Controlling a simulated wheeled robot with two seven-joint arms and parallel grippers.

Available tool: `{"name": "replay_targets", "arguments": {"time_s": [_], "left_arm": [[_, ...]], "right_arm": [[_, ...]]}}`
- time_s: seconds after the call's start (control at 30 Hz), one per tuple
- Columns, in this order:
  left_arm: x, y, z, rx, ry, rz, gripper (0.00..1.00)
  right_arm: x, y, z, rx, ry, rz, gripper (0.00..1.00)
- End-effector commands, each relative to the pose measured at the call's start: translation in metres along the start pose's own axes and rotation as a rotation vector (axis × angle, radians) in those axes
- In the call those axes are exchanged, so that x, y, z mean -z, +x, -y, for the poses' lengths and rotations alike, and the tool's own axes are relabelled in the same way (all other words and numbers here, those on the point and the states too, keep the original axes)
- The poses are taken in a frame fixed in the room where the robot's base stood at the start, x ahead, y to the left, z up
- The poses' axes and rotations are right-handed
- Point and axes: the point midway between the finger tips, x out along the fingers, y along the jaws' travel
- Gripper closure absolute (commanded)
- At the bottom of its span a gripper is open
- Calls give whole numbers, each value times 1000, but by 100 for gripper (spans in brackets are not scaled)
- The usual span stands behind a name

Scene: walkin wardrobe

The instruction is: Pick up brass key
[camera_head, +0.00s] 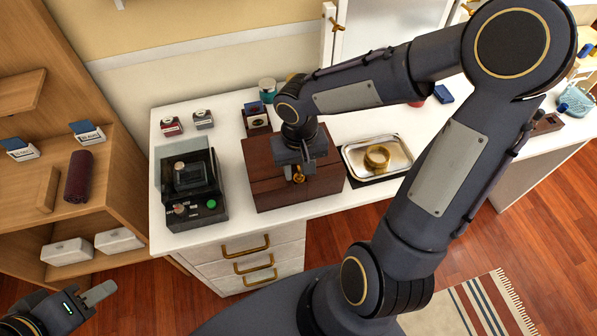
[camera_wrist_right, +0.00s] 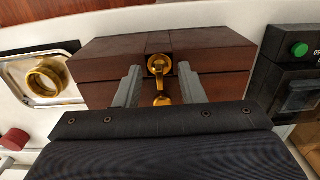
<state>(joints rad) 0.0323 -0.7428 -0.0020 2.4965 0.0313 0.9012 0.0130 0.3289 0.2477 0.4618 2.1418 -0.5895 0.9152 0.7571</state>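The brass key (camera_wrist_right: 162,99) shows at the front of a dark wooden box (camera_wrist_right: 215,62), just below a round brass lock plate (camera_wrist_right: 159,62). In the head view, a bit of brass (camera_head: 299,177) shows at my right gripper (camera_head: 297,174), by the box (camera_head: 264,186). In the right wrist view, the two fingers of my right gripper (camera_wrist_right: 160,78) stand apart, one on each side of the key, with gaps visible. Whether the key sits in the lock is unclear. My left gripper (camera_head: 92,300) is at the lower left, away from the counter; its finger gap is not clear.
The box stands on a white counter (camera_head: 234,227). A black device with a green button (camera_head: 190,207) stands to its left, and a metal tray (camera_head: 401,165) with a brass ring (camera_head: 377,157) to its right. Wooden shelves (camera_head: 98,175) rise at the left.

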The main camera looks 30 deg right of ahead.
Motion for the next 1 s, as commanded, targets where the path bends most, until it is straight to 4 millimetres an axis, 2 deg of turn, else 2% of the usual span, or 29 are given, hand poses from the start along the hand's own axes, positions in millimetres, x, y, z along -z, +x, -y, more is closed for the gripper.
{"name": "replay_targets", "arguments": {"time_s": [0.27, 0.53, 1.0], "left_arm": [[0, 0, 0, 0, 0, 0, 64], [0, 0, 0, 0, 0, 0, 64], [0, 0, 0, 0, 0, 0, 64]], "right_arm": [[0, 4, 0, 1, -1, -1, 64], [0, 4, 0, 1, -1, -1, 99], [-1, 4, 0, 0, 0, 3, 100]]}}
